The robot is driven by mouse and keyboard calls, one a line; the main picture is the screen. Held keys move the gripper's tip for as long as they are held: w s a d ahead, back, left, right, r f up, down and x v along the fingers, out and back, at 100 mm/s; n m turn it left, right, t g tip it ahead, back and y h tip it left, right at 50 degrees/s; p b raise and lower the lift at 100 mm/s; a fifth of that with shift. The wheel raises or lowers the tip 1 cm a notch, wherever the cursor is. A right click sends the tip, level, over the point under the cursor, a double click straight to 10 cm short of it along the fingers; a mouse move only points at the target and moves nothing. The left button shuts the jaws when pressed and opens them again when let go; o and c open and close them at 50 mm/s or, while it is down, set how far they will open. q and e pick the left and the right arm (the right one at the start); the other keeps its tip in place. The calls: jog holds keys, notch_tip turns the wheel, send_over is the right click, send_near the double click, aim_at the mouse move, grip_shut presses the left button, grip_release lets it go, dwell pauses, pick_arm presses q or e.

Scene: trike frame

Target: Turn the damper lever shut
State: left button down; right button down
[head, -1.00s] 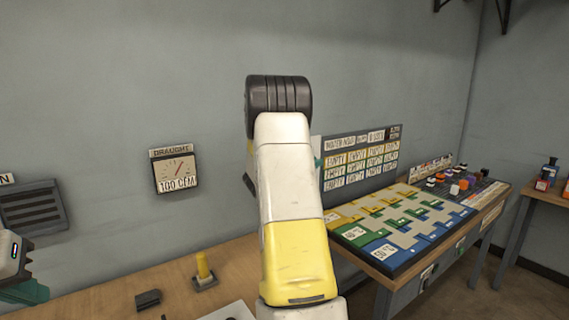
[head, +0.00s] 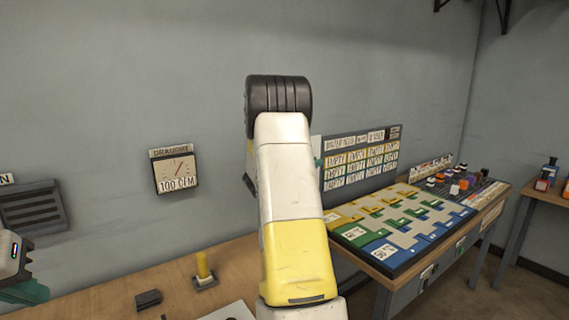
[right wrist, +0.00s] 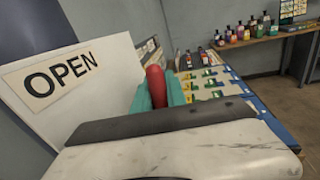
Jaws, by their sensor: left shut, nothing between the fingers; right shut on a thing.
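The damper lever (right wrist: 155,86) shows in the right wrist view as a red rounded handle. My right gripper (right wrist: 160,98) has its teal fingers shut on the lever, one on each side. A white panel with an "OPEN" label (right wrist: 50,82) stands left of the lever. In the head view my right arm hides the lever and nearly all of this gripper. The draught gauge (head: 175,172) on the wall reads 100 CFM. My left gripper (head: 24,292) is shut and empty at the left edge of the head view, partly cut off.
A dark wall vent (head: 33,208) is at the left. A yellow peg on a base (head: 204,270) and a small dark block (head: 148,299) are on the wooden bench (head: 240,262). A board with coloured slots (head: 405,228) is on the right table. Bottles stand on a far shelf (right wrist: 262,40).

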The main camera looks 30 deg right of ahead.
jog(key=shift+d, duration=0.1)
dwell(0.6)
notch_tip(320, 180, down, 9)
jog(key=d+m+g+y, duration=0.1)
jog(key=d+g+y, duration=0.1)
jog(key=y, duration=1.2)
jog(key=shift+w+d+f+m, duration=0.2)
jog(key=shift+d+m, duration=0.15)
jog(key=shift+m, duration=0.05)
jog(key=shift+f+g, duration=0.1)
jog(key=shift+g, duration=0.2)
jog(key=c, duration=1.3)
grip_release()
jog(key=shift+c, duration=0.2)
jog(key=v, duration=0.7)
jog(key=shift+r, duration=0.4)
